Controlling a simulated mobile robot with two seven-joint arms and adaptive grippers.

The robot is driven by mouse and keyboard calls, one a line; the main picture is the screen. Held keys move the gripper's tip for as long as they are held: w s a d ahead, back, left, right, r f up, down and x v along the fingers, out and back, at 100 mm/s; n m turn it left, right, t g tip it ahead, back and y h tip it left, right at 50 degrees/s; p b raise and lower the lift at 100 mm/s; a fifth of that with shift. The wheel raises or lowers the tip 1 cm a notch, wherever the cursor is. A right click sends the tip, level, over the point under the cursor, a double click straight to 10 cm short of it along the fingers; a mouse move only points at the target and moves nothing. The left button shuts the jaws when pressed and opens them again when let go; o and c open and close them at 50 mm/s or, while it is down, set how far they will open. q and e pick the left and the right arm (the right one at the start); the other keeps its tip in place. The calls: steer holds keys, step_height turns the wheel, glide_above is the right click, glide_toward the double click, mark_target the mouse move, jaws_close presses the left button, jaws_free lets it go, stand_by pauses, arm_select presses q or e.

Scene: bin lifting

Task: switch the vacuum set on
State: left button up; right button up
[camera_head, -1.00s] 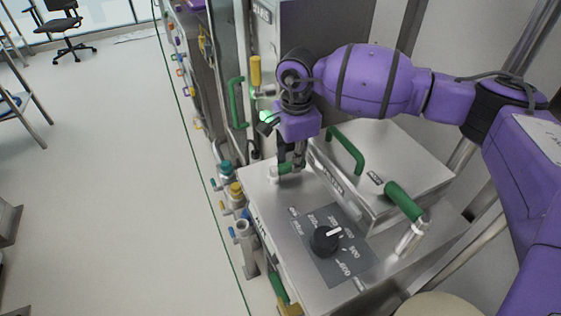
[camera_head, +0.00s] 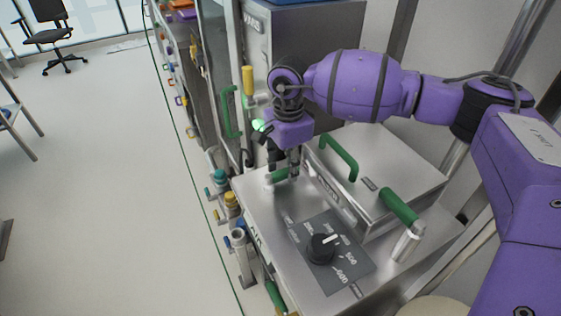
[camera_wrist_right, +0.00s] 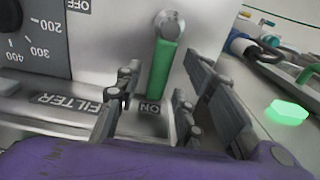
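The vacuum set is a steel cabinet (camera_head: 262,215) with a black dial (camera_head: 321,248) on its top. Its switch is a green lever on a round metal pivot, small in the head view (camera_head: 279,175) and clear in the wrist view (camera_wrist_right: 161,68). The lever points toward the ON label (camera_wrist_right: 152,108); the OFF label (camera_wrist_right: 79,6) lies off to the other side of the pivot. My right gripper (camera_head: 283,165) is at the lever. In the wrist view its fingers (camera_wrist_right: 157,92) are open, one on each side of the lever's free end. Contact cannot be told. My left gripper is not in view.
A raised steel lid with green handles (camera_head: 339,158) stands just right of the lever. Pipes with coloured valves (camera_head: 231,200) line the cabinet's left side. A green light (camera_head: 258,125) glows behind the gripper. The floor at left is open.

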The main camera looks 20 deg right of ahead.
mark_target(287, 169)
step_height(287, 169, up, 12)
stand_by(0.6)
stand_by(0.5)
